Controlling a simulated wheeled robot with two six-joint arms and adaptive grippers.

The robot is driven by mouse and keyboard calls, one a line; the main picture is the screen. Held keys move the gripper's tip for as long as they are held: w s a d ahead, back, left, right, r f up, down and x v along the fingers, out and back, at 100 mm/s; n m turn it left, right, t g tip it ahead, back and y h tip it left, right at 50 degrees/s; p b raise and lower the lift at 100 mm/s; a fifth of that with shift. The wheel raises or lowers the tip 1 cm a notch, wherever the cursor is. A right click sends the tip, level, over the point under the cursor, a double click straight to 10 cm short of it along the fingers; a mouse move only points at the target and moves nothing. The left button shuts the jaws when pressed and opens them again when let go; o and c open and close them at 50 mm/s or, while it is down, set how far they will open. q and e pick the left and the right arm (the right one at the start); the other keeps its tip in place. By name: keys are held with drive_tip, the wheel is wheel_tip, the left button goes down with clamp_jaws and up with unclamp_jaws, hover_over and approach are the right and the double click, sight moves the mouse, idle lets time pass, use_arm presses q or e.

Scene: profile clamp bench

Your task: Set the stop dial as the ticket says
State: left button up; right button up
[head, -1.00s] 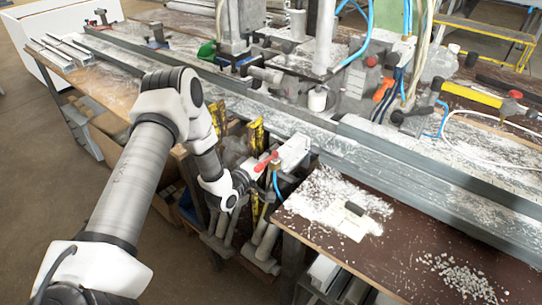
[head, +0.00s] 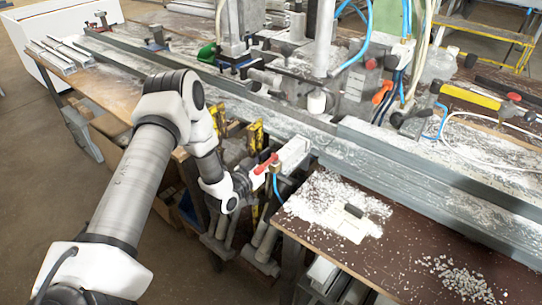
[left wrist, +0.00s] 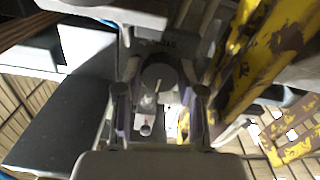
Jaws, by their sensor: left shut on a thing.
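In the left wrist view a round grey dial (left wrist: 158,77) sits between the fingers of my left gripper (left wrist: 160,100). The gripper is shut on this dial, one finger on each side. In the head view my left gripper (head: 246,184) is at the front edge of the bench, just below a red lever (head: 265,163) and a light block (head: 294,151). There the gripper hides the dial. I cannot read a dial setting or make out the ticket. My right gripper is not in view.
Yellow, worn uprights (head: 255,134) stand close beside my left gripper; one shows large in the left wrist view (left wrist: 265,60). A blue hose (head: 277,188) hangs to its right. A brown board (head: 400,250) with white chips lies at right. A long metal profile (head: 430,180) crosses the bench.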

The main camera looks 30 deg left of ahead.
use_arm(q)
drive_tip(key=m+p, duration=0.1)
drive_tip(key=m, duration=0.4)
drive_tip(key=shift+d+f, duration=0.1)
drive_tip(key=shift+m, duration=0.3)
drive_tip(key=o, duration=0.9)
drive_tip(key=shift+c, duration=0.2)
drive_tip(key=s+a, duration=0.1)
drive_tip(key=s, duration=1.1)
